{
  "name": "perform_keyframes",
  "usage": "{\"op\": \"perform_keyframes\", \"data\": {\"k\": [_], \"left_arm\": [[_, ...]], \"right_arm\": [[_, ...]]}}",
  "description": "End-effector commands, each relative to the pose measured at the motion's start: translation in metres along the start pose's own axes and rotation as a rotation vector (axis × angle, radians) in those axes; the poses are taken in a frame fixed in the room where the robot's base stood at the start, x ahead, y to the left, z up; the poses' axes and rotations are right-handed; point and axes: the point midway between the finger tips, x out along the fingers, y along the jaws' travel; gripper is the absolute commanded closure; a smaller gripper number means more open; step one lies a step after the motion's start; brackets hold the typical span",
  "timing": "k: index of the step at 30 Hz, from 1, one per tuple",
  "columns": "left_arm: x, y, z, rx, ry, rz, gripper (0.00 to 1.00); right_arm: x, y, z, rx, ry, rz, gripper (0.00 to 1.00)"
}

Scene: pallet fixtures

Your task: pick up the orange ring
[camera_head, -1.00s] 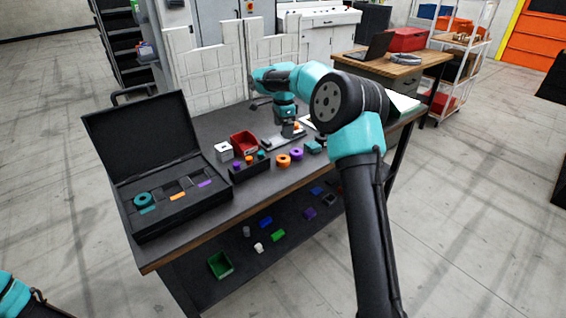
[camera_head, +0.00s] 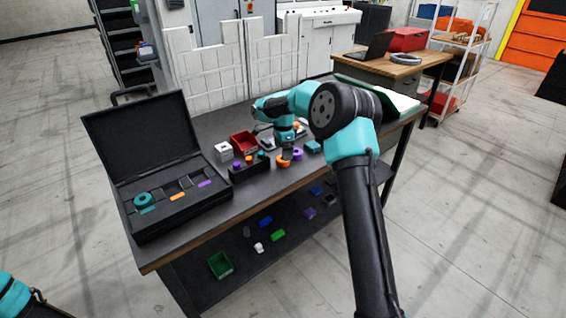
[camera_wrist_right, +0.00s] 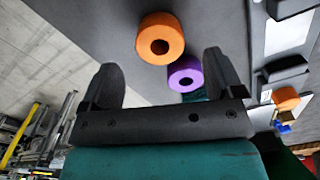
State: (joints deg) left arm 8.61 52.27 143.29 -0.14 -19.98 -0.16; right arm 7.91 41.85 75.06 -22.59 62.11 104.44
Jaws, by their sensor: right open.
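The orange ring (camera_head: 282,164) lies flat on the dark workbench near its front edge. In the right wrist view the orange ring (camera_wrist_right: 160,30) shows its round hole, ahead of the fingertips and roughly centred between them. My right gripper (camera_head: 287,153) hangs low over the bench, close above the ring and partly covering it. In the wrist view its two fingers (camera_wrist_right: 161,62) are spread, with nothing gripped. A purple ring (camera_wrist_right: 185,74) sits right beside the orange one, also in line between the fingers. My left gripper is out of view.
The purple ring (camera_head: 297,154) and a teal block (camera_head: 313,146) stand to the right. A black holder with small coloured parts (camera_head: 250,171) is to the left, with a red bin (camera_head: 243,142) behind. An open black case (camera_head: 170,222) fills the bench's left end.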

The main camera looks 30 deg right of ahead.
Motion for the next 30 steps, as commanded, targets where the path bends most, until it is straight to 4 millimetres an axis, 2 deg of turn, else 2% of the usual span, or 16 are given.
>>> {"op": "perform_keyframes", "data": {"k": [13,28,30], "left_arm": [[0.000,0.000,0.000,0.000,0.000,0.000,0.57],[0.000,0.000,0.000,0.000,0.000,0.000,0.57],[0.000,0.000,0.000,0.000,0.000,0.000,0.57]], "right_arm": [[0.049,0.000,0.001,0.000,0.000,0.001,0.13],[0.051,0.000,0.001,0.000,0.000,0.000,0.13],[0.051,0.000,0.001,0.000,0.000,0.000,0.18]]}}
